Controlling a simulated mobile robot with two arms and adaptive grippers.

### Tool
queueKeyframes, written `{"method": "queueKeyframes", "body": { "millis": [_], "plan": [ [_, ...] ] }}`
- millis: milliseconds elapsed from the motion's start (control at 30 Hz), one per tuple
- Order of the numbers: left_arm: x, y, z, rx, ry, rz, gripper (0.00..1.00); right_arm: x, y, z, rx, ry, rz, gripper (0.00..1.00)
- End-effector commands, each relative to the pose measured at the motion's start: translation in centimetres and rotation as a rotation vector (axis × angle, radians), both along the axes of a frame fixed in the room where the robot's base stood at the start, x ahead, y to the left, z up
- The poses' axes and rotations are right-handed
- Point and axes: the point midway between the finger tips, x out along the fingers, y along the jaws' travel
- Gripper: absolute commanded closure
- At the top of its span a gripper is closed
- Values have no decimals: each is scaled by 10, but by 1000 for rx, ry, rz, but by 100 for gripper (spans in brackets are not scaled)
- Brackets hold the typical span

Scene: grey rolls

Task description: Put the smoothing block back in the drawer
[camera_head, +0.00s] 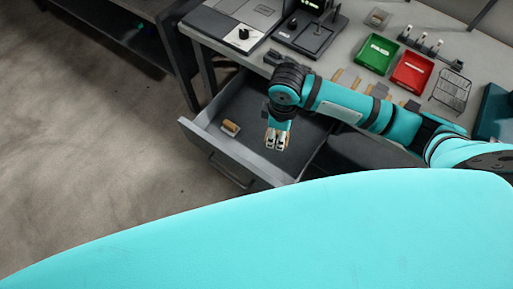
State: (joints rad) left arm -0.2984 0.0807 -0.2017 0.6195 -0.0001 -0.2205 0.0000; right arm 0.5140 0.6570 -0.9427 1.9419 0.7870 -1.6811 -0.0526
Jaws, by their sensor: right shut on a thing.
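The grey drawer (188,131) stands pulled out under the workbench, with a dark floor inside. My right gripper (276,141) points down over the right part of the open drawer. It is shut on a small tan thing, which I take to be the smoothing block (266,119); the fingers hide most of it. I cannot tell whether it touches the drawer floor. A small orange-brown and pale block (231,128) lies in the drawer, left of the gripper and apart from it. My left gripper is not in view.
The workbench (215,47) above holds a green tray (377,54), a red tray (411,73), a wire rack (452,90) and a grey machine (232,24). A dark shelf stands at the upper left. Open floor (90,150) lies left of the drawer.

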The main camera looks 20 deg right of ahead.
Motion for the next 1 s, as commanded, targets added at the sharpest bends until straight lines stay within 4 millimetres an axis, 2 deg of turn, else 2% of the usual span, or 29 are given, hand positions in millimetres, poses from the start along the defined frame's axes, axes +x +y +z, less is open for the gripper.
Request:
{"method": "queueKeyframes", "body": {
  "millis": [33, 300, 500, 667, 833, 1000],
  "plan": [
    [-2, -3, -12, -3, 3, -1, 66, 8, 5, -14, 0, 1, 123, 88],
    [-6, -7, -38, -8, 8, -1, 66, 43, 23, -50, -6, 6, 816, 88],
    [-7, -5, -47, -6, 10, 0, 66, 55, 32, -62, -4, 12, 1124, 88],
    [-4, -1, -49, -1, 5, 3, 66, 57, 34, -74, -3, 17, 1208, 88],
    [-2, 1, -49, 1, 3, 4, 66, 57, 33, -106, -4, 19, 1213, 88],
    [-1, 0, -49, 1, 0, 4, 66, 58, 34, -125, -4, 15, 1213, 88]
  ]
}}
